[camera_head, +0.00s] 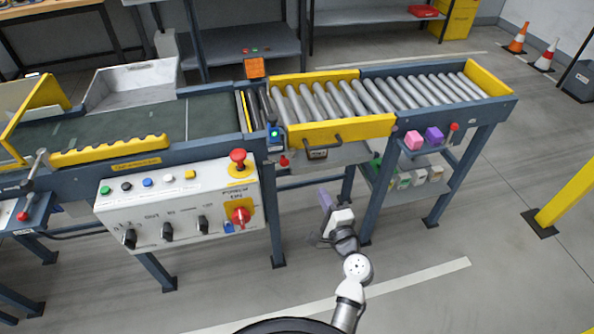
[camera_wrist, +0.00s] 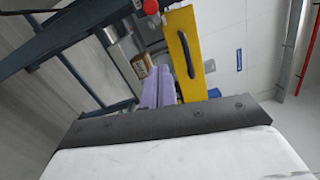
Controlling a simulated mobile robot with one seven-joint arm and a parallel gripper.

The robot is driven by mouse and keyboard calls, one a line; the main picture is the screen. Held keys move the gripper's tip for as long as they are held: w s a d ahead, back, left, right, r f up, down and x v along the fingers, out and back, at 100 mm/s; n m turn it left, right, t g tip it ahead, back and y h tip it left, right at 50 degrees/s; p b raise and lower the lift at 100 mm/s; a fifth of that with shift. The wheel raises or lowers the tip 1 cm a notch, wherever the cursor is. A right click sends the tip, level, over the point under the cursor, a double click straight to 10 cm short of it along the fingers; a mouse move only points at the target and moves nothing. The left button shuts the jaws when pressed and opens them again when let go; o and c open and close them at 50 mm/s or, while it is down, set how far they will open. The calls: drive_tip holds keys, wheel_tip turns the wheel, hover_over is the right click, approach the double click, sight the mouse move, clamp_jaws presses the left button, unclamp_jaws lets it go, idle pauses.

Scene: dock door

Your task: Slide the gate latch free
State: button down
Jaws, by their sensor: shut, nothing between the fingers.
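The gate is a yellow panel (camera_head: 350,130) on the front of the roller conveyor; it also shows in the wrist view (camera_wrist: 196,82), tilted. A black handle (camera_head: 322,141) is on its face, with a small dark fitting just below; I cannot tell whether that fitting is the latch. The handle also shows in the wrist view (camera_wrist: 187,54).
A control box (camera_head: 180,205) with buttons, knobs and a red emergency button (camera_head: 238,157) is left of my gripper. A shelf with boxes (camera_head: 405,180) is under the rollers at right. Blue conveyor legs (camera_head: 369,205) stand close by. The floor in front is clear.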

sight(283, 165)
drive_tip(key=shift+w, duration=0.1)
drive_tip(key=shift+w+a+r+p, duration=0.15)
drive_tip(key=shift+w+a+p, duration=0.6)
drive_tip(key=shift+w+a, duration=0.6)
drive_tip(key=shift+w+a+r+p, duration=0.2)
drive_tip(key=shift+w+a+p, duration=0.6)
drive_tip(key=shift+w, duration=1)
drive_tip(key=shift+w+a+r+p, duration=0.15)
drive_tip(key=shift+w+a+p, duration=0.6)
drive_tip(key=shift+w+a, duration=0.6)
drive_tip(key=shift+w+d, duration=0.25)
drive_tip(key=shift+s+a, duration=0.2)
drive_tip(key=shift+a, duration=0.65)
drive_tip(key=shift+s+a, duration=0.15)
drive_tip(key=shift+a, duration=0.7)
